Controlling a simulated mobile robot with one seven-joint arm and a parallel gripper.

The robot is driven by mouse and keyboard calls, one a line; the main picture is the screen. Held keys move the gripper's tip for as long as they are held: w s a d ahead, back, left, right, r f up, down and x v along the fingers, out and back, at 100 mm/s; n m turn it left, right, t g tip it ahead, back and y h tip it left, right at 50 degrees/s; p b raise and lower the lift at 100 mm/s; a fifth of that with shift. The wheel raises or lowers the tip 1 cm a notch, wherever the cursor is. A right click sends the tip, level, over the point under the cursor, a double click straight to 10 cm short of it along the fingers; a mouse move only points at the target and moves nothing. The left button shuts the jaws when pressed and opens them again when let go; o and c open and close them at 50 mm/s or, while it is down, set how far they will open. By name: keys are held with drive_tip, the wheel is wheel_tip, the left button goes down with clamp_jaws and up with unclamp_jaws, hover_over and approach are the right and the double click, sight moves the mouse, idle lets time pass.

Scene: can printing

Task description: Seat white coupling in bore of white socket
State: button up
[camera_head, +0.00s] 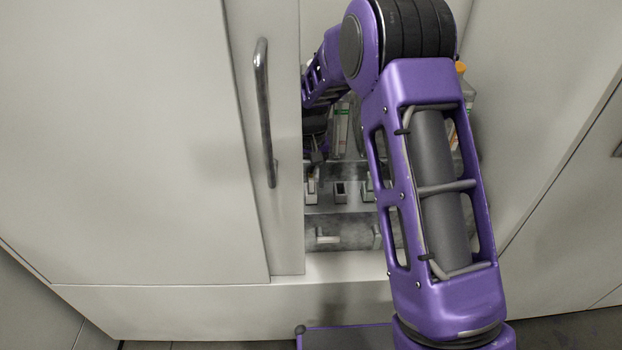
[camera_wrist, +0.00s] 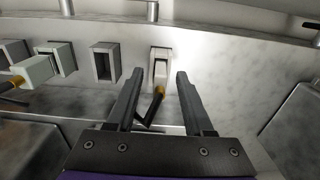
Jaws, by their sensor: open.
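In the wrist view, a white coupling (camera_wrist: 160,73) with an orange band and a dark cable is at the mouth of the white socket (camera_wrist: 161,52) on the panel. The cable end hangs down and tilts to the left. I cannot tell how deep the coupling sits in the bore. My gripper (camera_wrist: 160,76) is open, with one dark finger on each side of the coupling and a visible gap to both. In the head view my arm reaches into the cabinet and hides much of the inside.
To the left, a pale greenish coupling (camera_wrist: 36,70) with a yellow band is near several grey sockets, one of them empty (camera_wrist: 105,62). Grey blocks flank the space at lower left and right (camera_wrist: 294,125). A cabinet door with a handle (camera_head: 263,115) borders the opening.

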wheel_tip(320, 180, up, 17)
drive_tip(key=p, duration=0.2)
drive_tip(key=shift+r, duration=0.2)
